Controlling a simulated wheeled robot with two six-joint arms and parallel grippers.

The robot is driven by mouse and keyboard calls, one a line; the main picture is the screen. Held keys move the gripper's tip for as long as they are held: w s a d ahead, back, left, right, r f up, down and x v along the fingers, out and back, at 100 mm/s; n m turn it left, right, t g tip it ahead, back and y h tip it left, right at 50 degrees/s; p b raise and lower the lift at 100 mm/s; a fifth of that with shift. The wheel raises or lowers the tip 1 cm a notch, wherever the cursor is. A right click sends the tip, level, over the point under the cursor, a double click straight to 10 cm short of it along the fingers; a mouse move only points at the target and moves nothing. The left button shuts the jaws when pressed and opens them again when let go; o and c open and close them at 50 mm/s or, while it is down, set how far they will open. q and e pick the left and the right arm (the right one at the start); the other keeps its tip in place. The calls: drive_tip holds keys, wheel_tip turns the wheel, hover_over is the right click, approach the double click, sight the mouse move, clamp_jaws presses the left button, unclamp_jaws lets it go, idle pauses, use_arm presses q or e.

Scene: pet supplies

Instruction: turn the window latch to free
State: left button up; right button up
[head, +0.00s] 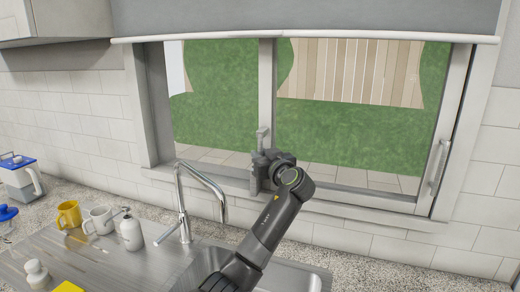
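The window (350,190) has a grey frame with a middle upright. A small light-grey piece, which looks like the latch (263,134), stands up low on that upright. My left gripper (262,158) is right at this upright, just below and around the foot of the piece. The wrist and gripper body hide the lower part of the latch and the fingertips. I cannot tell whether the fingers touch or grip it. My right gripper is out of view.
A chrome tap (183,205) stands left of my arm, by the steel sink (290,276). A yellow mug (68,214), a white mug (99,220) and a soap dispenser (131,233) stand on the left. A bar handle (440,163) is on the window's right side. A blind (310,18) hangs above.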

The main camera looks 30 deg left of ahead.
use_arm(q)
drive_tip(key=shift+w+a, duration=0.3)
drive_tip(key=shift+a, duration=0.1)
clamp_jaws()
